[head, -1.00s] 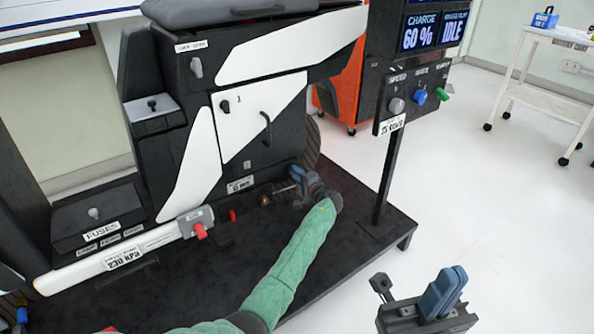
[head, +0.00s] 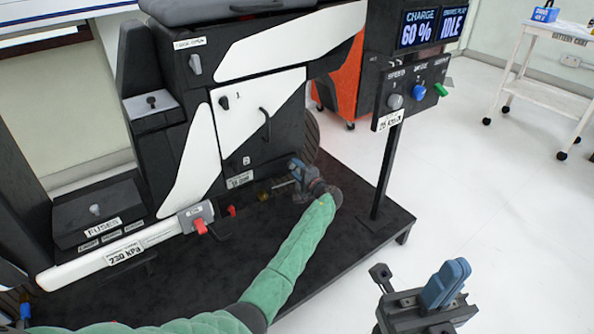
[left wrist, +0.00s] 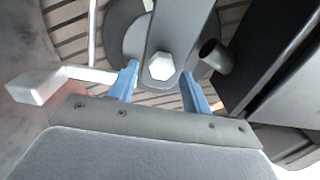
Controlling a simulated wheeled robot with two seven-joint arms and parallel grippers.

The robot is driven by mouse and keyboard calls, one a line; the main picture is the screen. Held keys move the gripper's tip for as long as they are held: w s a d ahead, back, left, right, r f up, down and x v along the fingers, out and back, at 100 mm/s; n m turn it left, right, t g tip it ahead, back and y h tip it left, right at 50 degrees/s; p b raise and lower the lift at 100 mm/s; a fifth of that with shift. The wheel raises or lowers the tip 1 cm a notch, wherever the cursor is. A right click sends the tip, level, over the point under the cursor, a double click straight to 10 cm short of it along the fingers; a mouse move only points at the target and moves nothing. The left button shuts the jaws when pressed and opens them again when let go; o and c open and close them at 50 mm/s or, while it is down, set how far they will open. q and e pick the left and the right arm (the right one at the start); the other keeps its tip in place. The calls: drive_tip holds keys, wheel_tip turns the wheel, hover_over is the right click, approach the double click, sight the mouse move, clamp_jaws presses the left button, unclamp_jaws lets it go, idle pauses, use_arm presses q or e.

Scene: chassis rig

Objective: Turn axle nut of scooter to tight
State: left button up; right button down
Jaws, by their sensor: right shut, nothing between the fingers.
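The scooter (head: 200,110) is a large black and white body on a dark platform. In the left wrist view a pale hexagonal axle nut (left wrist: 161,66) sits on a grey rounded arm in front of the wheel. My left gripper (left wrist: 160,72) is open, with one blue fingertip on each side of the nut and a visible gap to it on both sides. In the head view my left gripper (head: 303,176) is low beside the scooter's wheel, and I cannot make out the nut there. My right gripper (head: 447,284) is shut and empty, right of the platform.
A control post with a knob panel (head: 408,93) stands right of my left arm. A white bar (left wrist: 45,84) and a dark tube end (left wrist: 212,54) are close to the left fingers. A white cart (head: 550,85) stands far right.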

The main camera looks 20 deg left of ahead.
use_arm(q)
drive_tip(key=shift+s+d+r, duration=0.1)
drive_tip(key=shift+s+d, duration=0.3)
drive_tip(key=p+v, duration=0.1)
drive_tip(key=v, duration=0.5)
drive_tip(key=shift+s+d+p, duration=0.15)
drive_tip(key=shift+d+p, duration=0.1)
drive_tip(key=shift+p, duration=0.05)
